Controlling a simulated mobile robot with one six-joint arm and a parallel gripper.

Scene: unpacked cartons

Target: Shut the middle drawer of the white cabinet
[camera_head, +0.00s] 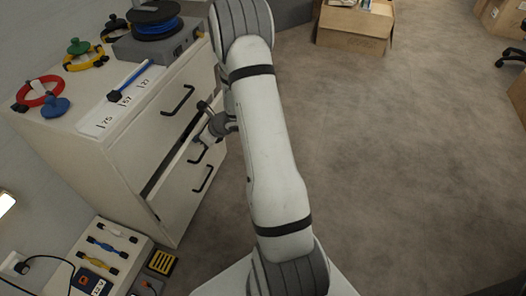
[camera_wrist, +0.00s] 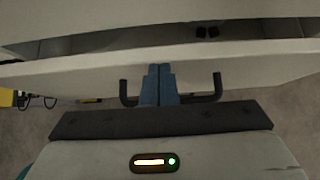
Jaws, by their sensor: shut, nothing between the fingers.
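The white cabinet (camera_head: 120,150) stands at the left in the head view. Its middle drawer (camera_head: 172,166) is partly open, with a dark gap behind its front. In the wrist view the drawer front (camera_wrist: 60,75) runs across as a pale band, with the grey inside beyond it. The black handle (camera_wrist: 217,88) shows on both sides of my fingers. My gripper (camera_wrist: 158,70) is shut and empty, its blue fingertips at the drawer front, between the ends of the handle. I cannot tell whether they touch. In the head view my arm partly hides the drawer.
The top drawer with its handle (camera_head: 178,101) looks shut above. The bottom handle (camera_head: 203,179) is below. Cables, a blue spool (camera_head: 155,25) and a label strip lie on the cabinet top.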

